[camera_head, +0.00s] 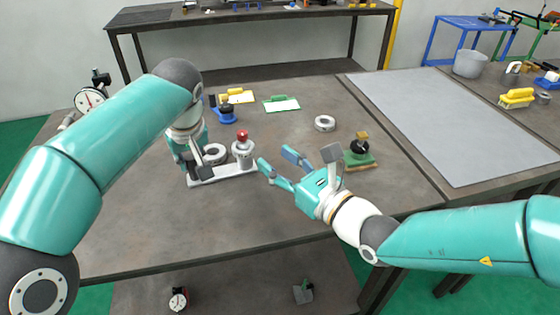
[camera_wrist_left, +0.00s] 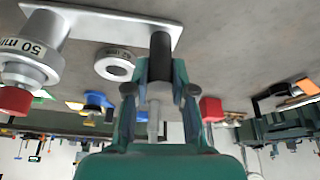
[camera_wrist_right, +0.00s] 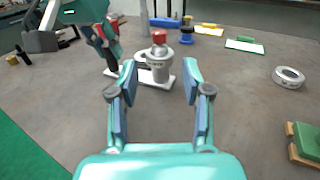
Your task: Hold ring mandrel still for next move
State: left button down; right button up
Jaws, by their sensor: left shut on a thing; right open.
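The ring mandrel is a pale base plate (camera_head: 232,171) on the table with a stepped grey post (camera_head: 243,155) topped by a red knob (camera_head: 242,135). In the left wrist view the post (camera_wrist_left: 28,48) reads "50 m…", cut off. My left gripper (camera_wrist_left: 160,88) is shut on a dark upright handle (camera_wrist_left: 160,55) at the plate's other end; in the head view the arm partly hides this grip. A grey ring (camera_wrist_left: 115,65) lies beside the plate, between handle and post. My right gripper (camera_head: 275,160) is open and empty, just right of the post, apart from it.
A loose ring (camera_head: 325,123) lies right of the post. A green block with a dark-knobbed piece (camera_head: 360,157) stands behind my right wrist. A blue-based piece (camera_head: 225,113) and yellow and green clipboards (camera_head: 282,104) lie farther back. A grey mat (camera_head: 450,125) covers the right side.

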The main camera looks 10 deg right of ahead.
dwell(0.3)
jog(key=shift+m, duration=0.3)
jog(key=a+r+n+g+y, duration=0.3)
jog(key=a+r+n+y, duration=0.15)
jog(key=r+y, duration=0.4)
jog(key=n+g, duration=0.4)
jog(key=g, duration=0.1)
send_near(242, 132)
jog(key=shift+m+h, duration=0.25)
jog(key=x, duration=1)
jog(key=shift+f, duration=0.15)
grip_shut()
